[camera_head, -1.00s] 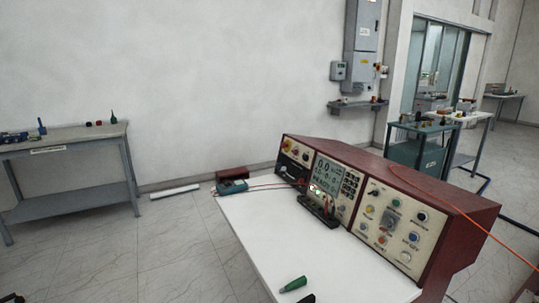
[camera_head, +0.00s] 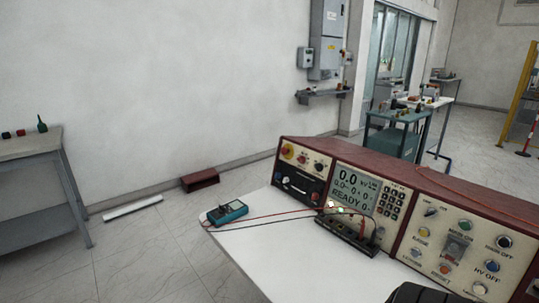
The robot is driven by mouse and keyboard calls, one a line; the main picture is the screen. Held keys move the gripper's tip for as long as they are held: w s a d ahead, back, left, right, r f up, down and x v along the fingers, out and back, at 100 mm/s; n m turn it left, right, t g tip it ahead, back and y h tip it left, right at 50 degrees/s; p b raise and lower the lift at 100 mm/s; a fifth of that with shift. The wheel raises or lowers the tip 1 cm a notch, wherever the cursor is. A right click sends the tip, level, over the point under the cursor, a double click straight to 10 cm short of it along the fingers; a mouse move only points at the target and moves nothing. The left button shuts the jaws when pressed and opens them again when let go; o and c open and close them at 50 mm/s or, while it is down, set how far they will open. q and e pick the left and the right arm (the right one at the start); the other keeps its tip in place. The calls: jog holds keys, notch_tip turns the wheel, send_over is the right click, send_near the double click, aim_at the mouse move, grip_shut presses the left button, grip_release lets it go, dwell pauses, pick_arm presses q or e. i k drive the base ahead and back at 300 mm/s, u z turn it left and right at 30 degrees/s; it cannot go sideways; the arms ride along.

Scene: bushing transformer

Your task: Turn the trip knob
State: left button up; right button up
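The dark red control console (camera_head: 335,148) stands on the white table at the right, its sloped face turned toward me. Its right panel (camera_head: 470,238) carries several knobs and buttons. A small dark knob (camera_head: 431,212) sits at that panel's upper left; its label is too small to read, so I cannot tell which control is the trip knob. Neither gripper shows clearly. A black ribbed part (camera_head: 422,294) cuts into the bottom edge in front of the console; I cannot tell what it is. No knob is being touched.
The console's screen (camera_head: 352,190) reads 0.0 and READY. A teal meter (camera_head: 227,212) with red and black leads lies on the white table (camera_head: 255,250), left of a black terminal block (camera_head: 347,232). A workbench (camera_head: 30,152) stands left.

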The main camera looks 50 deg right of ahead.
aim_at(302, 159)
jog(key=i, duration=1.1)
jog(key=z, duration=3.3)
